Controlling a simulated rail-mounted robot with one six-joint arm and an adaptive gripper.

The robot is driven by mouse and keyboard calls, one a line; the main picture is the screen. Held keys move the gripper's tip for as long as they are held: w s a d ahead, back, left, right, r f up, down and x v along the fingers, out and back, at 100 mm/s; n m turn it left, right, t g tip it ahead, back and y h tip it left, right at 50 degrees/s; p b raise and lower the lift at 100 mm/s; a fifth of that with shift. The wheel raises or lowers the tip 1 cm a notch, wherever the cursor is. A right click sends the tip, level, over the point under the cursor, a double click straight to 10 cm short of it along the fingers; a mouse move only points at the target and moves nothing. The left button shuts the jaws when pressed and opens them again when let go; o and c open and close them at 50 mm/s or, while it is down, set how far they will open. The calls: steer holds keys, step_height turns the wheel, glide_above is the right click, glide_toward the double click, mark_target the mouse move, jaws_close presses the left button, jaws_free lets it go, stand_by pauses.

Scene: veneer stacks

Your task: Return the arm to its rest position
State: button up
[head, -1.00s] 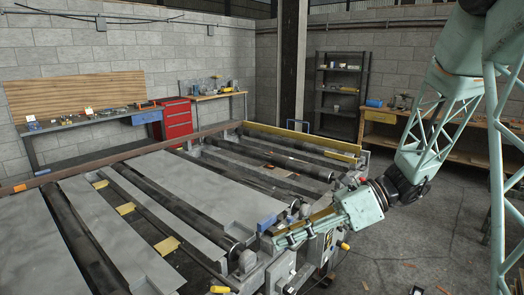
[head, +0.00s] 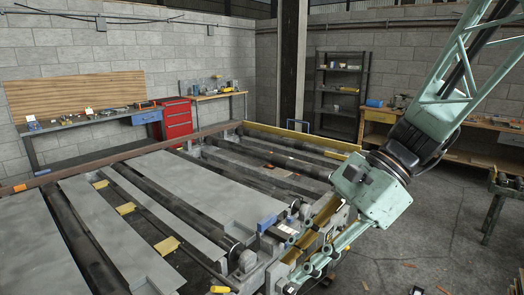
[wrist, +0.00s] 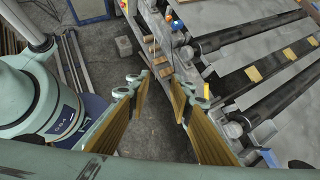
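My gripper (head: 288,262) is in the lower middle right of the head view, tilted down and to the left. It is at the near right corner of the roller bed, in front of its end frame. In the wrist view its two fingers with yellow-brown pads stand apart, and the gap between the fingertips (wrist: 160,92) is empty. Grey floor shows through that gap. My green arm comes down from the upper right of the head view to the gripper. No veneer is held.
The roller bed (head: 205,263) carries flat grey sheets (head: 185,185) and yellow pieces. A workbench (head: 75,124), red drawer cabinet (head: 177,122) and dark shelf (head: 339,90) line the walls. A wooden bench (head: 455,140) stands behind my arm. Open floor (head: 420,240) lies at right.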

steer(key=s+d+r+n+t+h, duration=0.3)
steer(key=s+d+n+h, duration=0.1)
steer(key=s+d+n, duration=0.3)
steer(key=s+d+r+n+t+h, duration=0.3)
steer(key=s+d+n, duration=0.4)
steer(key=s, duration=0.3)
steer(key=shift+s+r+h, duration=0.15)
steer(key=shift+r+h, duration=0.35)
steer(key=shift+h, duration=0.2)
